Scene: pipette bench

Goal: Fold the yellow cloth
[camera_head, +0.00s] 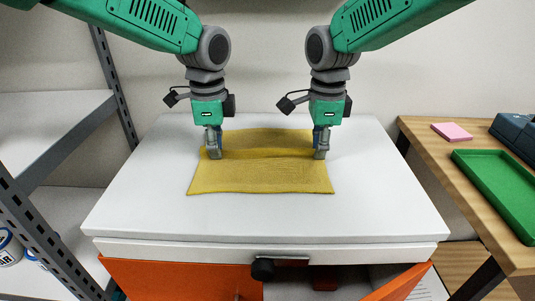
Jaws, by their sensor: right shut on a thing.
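The yellow cloth (262,176) lies on the white cabinet top, with a raised crease running across it between my two grippers. Its near part lies flat toward the front, and a smaller part shows behind the crease. My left gripper (214,155) points down at the cloth's left edge, by the end of the crease. Its fingers are seen too narrowly to tell whether they are open or shut. My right gripper (320,155) points down at the right edge and is shut on the cloth. The fingers hide the cloth's edges there.
The white cabinet top (140,205) is clear around the cloth. Below it is an orange front with a dark knob (263,269) and an opening. A grey shelf rack (60,125) stands left. A wooden table on the right holds a green tray (480,158) and pink pad (452,132).

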